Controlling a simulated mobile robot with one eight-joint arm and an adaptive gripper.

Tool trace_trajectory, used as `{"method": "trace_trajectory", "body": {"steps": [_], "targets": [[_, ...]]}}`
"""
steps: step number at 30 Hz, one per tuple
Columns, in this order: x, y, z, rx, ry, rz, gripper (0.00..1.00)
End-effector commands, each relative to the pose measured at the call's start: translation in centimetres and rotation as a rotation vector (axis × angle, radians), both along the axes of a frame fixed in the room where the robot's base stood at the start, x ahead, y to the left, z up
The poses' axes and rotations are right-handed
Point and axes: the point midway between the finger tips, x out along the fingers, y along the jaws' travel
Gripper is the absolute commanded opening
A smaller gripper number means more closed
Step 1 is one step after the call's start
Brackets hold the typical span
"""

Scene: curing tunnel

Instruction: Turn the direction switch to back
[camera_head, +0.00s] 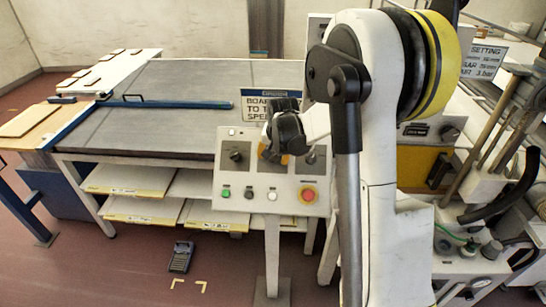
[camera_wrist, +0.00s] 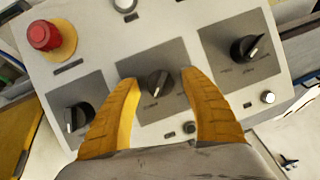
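The control panel (camera_head: 240,190) stands on a post before the conveyor table and carries three black rotary knobs. In the wrist view these are the left knob (camera_wrist: 77,115), the middle knob (camera_wrist: 158,83) and the right knob (camera_wrist: 248,47). Their labels are too small to read, so I cannot tell which is the direction switch. My gripper (camera_wrist: 161,80) is open, its yellow fingers on either side of the middle knob with gaps visible. In the head view my gripper (camera_head: 276,150) hides the middle knob; the left knob (camera_head: 236,155) shows.
A red emergency button (camera_head: 308,195) on a yellow ring, a green button (camera_head: 226,191) and white buttons sit on the panel. A sign (camera_head: 262,105) stands behind it. The grey conveyor table (camera_head: 170,85) lies behind left. Hoses and machinery crowd the right.

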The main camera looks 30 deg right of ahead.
Motion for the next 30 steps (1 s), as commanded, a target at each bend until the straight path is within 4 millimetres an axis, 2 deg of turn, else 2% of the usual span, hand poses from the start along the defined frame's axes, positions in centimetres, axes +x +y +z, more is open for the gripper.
{"method": "trace_trajectory", "body": {"steps": [1, 3, 5, 17, 30], "targets": [[0.0, 0.0, 0.01, 0.0, 0.0, 0.0, 0.38], [-0.01, 0.0, 0.02, 0.0, 0.0, 0.0, 0.16], [0.0, 0.0, 0.02, 0.0, 0.0, 0.0, 0.0], [0.05, 0.02, 0.02, -0.034, 0.023, 0.041, 0.0], [0.14, 0.18, -0.05, -0.237, 0.16, 0.286, 0.0]]}}
